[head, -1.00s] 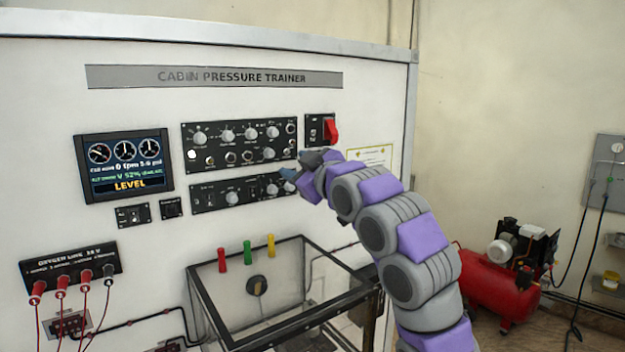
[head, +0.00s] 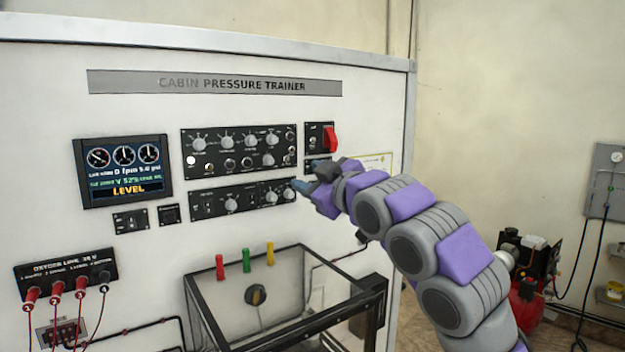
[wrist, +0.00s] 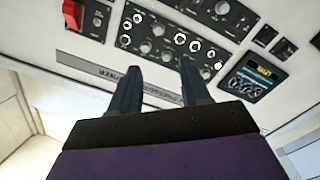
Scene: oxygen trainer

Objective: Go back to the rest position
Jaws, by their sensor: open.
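My gripper (head: 308,175) is in front of the right end of the lower knob panel (head: 243,198) on the cabin pressure trainer (head: 130,60) in the head view. Its jaws are apart with nothing between them. In the wrist view my gripper (wrist: 158,65) shows two dark fingers spread before the upper knob panel (wrist: 170,45). I cannot tell whether a fingertip touches the panel. The red switch (head: 330,138) is just above my gripper, and it also shows in the wrist view (wrist: 73,14). My arm reaches in from the lower right.
A clear box with a dark frame (head: 372,300) juts out below the panels. Red, green and yellow plugs (head: 246,257) stand above it. A display (head: 124,170) is at left. A red compressor (head: 525,300) stands at right, partly behind my arm. The wall above it is bare.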

